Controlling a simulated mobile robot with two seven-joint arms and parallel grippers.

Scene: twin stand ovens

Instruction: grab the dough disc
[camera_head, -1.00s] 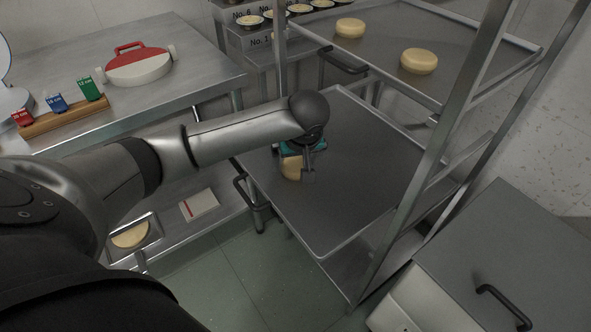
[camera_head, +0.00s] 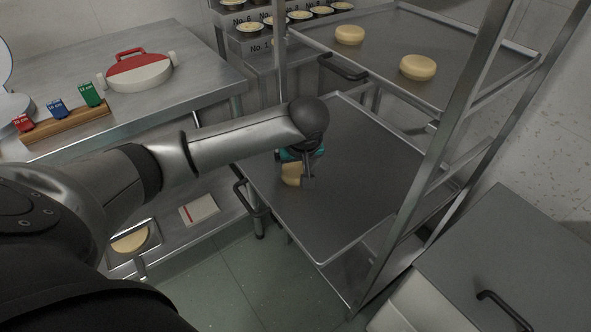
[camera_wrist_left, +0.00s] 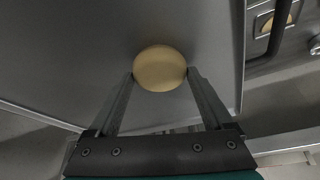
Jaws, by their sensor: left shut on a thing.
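A pale yellow dough disc (camera_head: 292,174) is at the left part of the lower rack tray (camera_head: 345,215) in the head view. My left gripper (camera_head: 302,180) is over that tray and shut on the disc. In the left wrist view the disc (camera_wrist_left: 160,68) sits between the two fingertips (camera_wrist_left: 160,74), which touch its sides. The gripper and wrist hide part of the disc in the head view. Whether it touches the tray or is slightly above it I cannot tell. Two more dough discs lie on the upper tray, one at the left (camera_head: 349,35) and one at the right (camera_head: 417,67). My right gripper is not in view.
The rack's upright post (camera_head: 440,140) stands right of the lower tray. A steel table (camera_head: 190,75) at the left holds a red and white round tool (camera_head: 139,72) and coloured size tags (camera_head: 57,108). A lidded steel box (camera_head: 510,250) is at the lower right.

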